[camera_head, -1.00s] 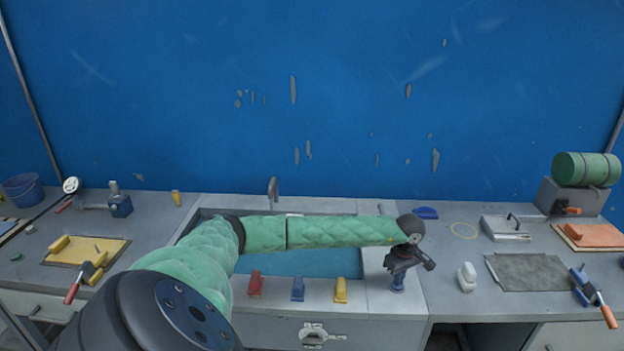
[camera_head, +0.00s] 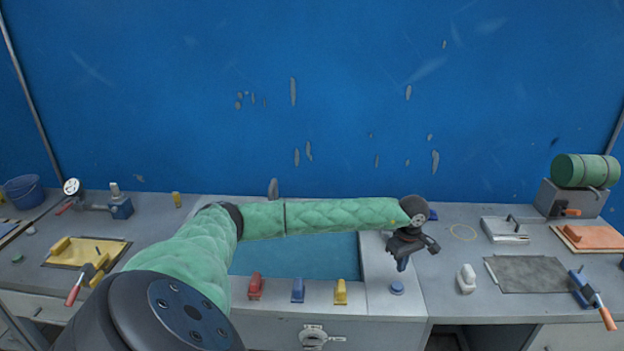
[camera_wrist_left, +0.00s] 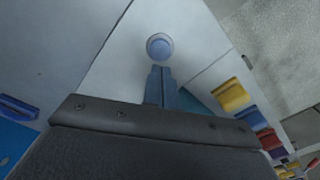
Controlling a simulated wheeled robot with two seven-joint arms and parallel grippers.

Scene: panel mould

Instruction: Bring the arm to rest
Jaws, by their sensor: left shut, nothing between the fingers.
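My left arm in its green sleeve reaches across the sink basin from the left in the head view. My left gripper (camera_head: 403,265) is shut and empty, with blue fingers pointing down. It hovers just above and behind a round blue button (camera_head: 397,288) on the counter's front part, with a gap between them. In the left wrist view the closed fingertips (camera_wrist_left: 160,72) show just below the blue button (camera_wrist_left: 159,46), apart from it in the picture. My right gripper is not in view.
Red (camera_head: 255,286), blue (camera_head: 297,289) and yellow (camera_head: 341,291) clips sit along the basin's front edge. A white object (camera_head: 466,278) and a grey mat (camera_head: 530,274) lie to the right. A yellow board (camera_head: 112,252) lies at left. A blue wall closes the back.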

